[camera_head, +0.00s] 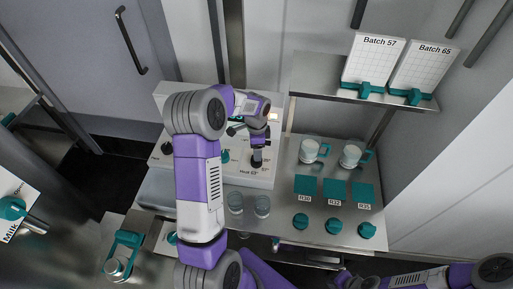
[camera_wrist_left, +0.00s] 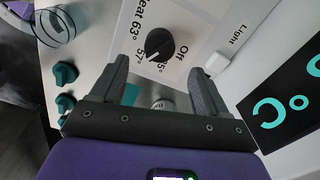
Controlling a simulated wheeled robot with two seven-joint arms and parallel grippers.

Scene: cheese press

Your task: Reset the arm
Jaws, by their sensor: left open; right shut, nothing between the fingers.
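My left arm rises through the middle of the head view and bends over the white control panel (camera_head: 207,167). My left gripper (camera_wrist_left: 160,70) is open and empty in the left wrist view. Its fingers are on either side of the black heat knob (camera_wrist_left: 159,44) in the picture, apparently apart from it. In the head view the left wrist hides much of the panel. My right gripper (camera_head: 343,279) is low at the bottom edge of the head view, shut with nothing held, partly cut off.
The steel table holds two teal-handled cups (camera_head: 310,150), teal squares (camera_head: 335,190), teal round knobs (camera_head: 333,226) and two clear glasses (camera_head: 262,205). A shelf (camera_head: 315,89) with two batch cards (camera_head: 375,62) overhangs at the back right. A Milk label (camera_head: 14,205) is at left.

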